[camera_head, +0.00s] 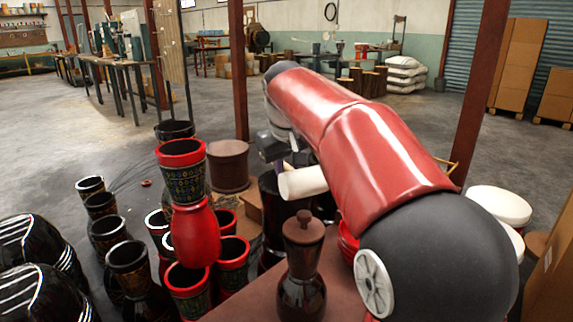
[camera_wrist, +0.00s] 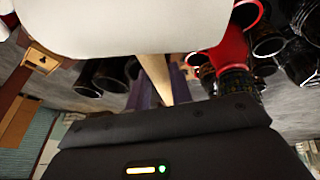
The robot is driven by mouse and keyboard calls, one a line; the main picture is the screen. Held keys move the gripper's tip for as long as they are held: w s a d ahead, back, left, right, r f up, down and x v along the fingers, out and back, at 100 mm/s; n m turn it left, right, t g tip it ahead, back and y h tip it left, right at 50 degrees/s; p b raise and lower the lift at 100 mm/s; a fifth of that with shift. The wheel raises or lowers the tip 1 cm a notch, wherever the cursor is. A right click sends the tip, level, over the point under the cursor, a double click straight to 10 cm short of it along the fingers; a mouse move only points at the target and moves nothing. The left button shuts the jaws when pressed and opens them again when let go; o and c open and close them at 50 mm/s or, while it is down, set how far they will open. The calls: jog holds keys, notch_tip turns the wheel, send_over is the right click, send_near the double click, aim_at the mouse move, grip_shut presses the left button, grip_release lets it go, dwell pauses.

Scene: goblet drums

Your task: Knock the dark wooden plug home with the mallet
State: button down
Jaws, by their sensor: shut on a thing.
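The mallet shows its pale, cylindrical head (camera_head: 303,182) in the head view, in the air a little above the plug. My gripper (camera_head: 283,157) is shut on its handle, partly hidden behind the head and my arm. In the wrist view the white head (camera_wrist: 140,25) fills the top, and the light wooden handle (camera_wrist: 155,78) runs down from it towards my gripper. The dark wooden plug (camera_head: 303,229), with a round knob, sits upright in the mouth of a dark glossy vessel (camera_head: 301,283). Mallet and plug look apart. I cannot tell how deep the plug sits.
The vessel stands on a reddish-brown tabletop (camera_head: 345,295). Red and patterned drums (camera_head: 196,235) crowd close on the left, with black drums (camera_head: 35,245) farther left. A red post (camera_head: 238,70) rises behind. White-topped drums (camera_head: 500,204) stand at right. Open floor lies behind left.

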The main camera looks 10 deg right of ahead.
notch_tip(320, 180, down, 6)
jog(key=b, duration=0.5)
notch_tip(320, 180, up, 5)
jog(key=p, duration=0.5)
jog(key=shift+r+p, duration=0.2)
jog(key=shift+p, duration=0.2)
jog(key=shift+f, duration=0.1)
notch_tip(320, 180, down, 5)
jog(key=b, duration=0.4)
notch_tip(320, 180, up, 4)
jog(key=p, duration=0.4)
